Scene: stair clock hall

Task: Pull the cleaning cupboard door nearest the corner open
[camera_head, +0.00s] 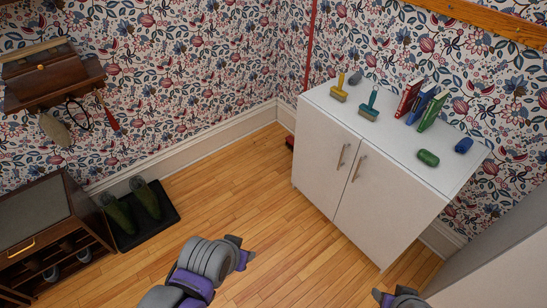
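The white cleaning cupboard (460,174) stands against the right wall, with two doors that look shut. The door nearest the corner (313,165) is the left one, and its upright bar handle (341,156) sits near the middle seam. The other door (377,218) has a matching handle (358,168) close beside it. My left gripper (246,257) is over the floor, in front and left of the cupboard, apart from both handles. My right gripper (378,296) only partly shows at the bottom edge, below the right door. I cannot tell whether either gripper is open.
Brushes (370,105), books (409,98) and rolled green (428,158) and blue (463,146) items are on the cupboard top. A shoe rack (40,215) and a black boot tray (170,220) stand at the left. The wooden floor (240,180) before the left door is clear.

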